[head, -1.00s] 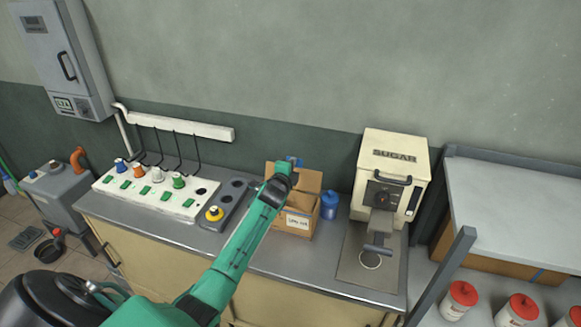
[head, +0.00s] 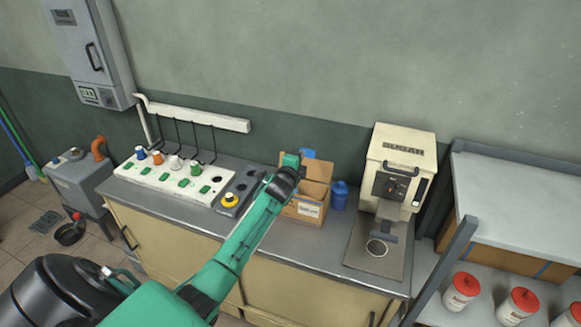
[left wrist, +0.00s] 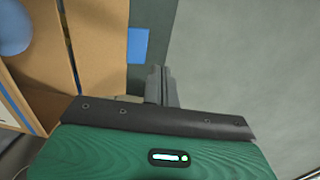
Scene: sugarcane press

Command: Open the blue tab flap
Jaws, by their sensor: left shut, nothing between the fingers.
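The cardboard box (head: 303,209) stands open at the top on the counter, its front carrying a white label. A raised flap at its back bears the blue tab (head: 307,153). In the left wrist view the blue tab (left wrist: 137,45) sticks out from the edge of the brown cardboard flap (left wrist: 105,45). My left gripper (head: 290,162) is by the box's back left, beside the tab. Its fingers (left wrist: 160,85) are shut and empty, close to the tab; whether they touch the flap I cannot tell. My right gripper is out of view.
A blue canister (head: 339,196) stands right of the box, and the sugar press (head: 398,165) beyond it. A white panel with coloured knobs (head: 180,180) and a yellow-knobbed grey tray (head: 240,188) are on the left. The wall is close behind; the counter front (head: 270,248) is clear.

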